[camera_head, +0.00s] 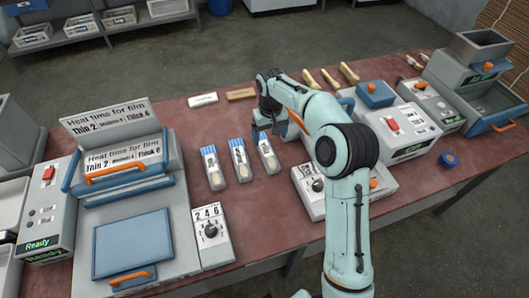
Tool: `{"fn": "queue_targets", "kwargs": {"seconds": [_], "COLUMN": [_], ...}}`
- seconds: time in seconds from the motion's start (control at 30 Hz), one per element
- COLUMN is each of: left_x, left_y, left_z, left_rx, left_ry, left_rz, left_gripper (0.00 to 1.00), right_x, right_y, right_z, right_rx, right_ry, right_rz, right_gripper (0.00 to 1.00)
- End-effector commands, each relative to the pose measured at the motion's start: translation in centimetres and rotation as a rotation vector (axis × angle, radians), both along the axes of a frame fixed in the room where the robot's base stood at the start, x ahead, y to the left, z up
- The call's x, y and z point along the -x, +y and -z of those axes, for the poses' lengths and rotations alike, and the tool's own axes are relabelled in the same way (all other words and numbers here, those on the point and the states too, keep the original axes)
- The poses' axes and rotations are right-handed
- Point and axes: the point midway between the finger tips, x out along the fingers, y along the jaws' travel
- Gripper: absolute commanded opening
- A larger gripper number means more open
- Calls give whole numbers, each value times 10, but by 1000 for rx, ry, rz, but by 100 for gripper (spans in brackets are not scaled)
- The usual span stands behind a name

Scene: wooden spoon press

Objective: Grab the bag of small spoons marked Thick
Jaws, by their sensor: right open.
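Three clear bags of small spoons with blue-and-white tops lie in a row on the red-brown table: a left bag (213,170), a middle bag (240,162) and a right bag (268,155). Their markings are too small to read, so I cannot tell which is marked Thick. My right gripper (267,128) is open and points down just beyond the right bag's top end. The forearm hides part of the table to its right. I cannot tell whether the fingers touch a bag. My left gripper is not in view.
A heat sealer (130,225) with a film-time sign (108,117) stands at left, with a dial box (212,237) beside it. A white block (203,100) and a brown block (240,94) lie behind the bags. Machines (405,130) stand at right.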

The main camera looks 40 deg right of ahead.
Motion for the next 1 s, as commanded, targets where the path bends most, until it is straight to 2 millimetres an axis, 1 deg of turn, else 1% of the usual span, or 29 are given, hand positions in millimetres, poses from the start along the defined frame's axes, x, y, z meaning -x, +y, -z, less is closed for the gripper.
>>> {"fn": "queue_targets", "kwargs": {"seconds": [0.03, 0.2, 0.47, 0.7, 0.83, 1.0], "left_x": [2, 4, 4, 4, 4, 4], "left_y": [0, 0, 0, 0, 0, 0], "left_z": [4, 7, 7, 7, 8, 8], "left_rx": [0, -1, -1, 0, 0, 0], "left_ry": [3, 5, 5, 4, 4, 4], "left_rz": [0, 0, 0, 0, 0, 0], "left_gripper": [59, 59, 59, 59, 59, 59], "right_x": [2, 1, 0, -1, -1, -1], "right_y": [0, 0, 0, 0, 1, 1], "right_z": [15, 43, 63, 98, 106, 107], "right_rx": [-1, -1, -1, -1, -2, 0], "right_ry": [8, 5, 3, 4, 2, 1], "right_rz": [0, -2, -1, -1, -1, -1], "right_gripper": [87, 87, 87, 87, 87, 87]}}
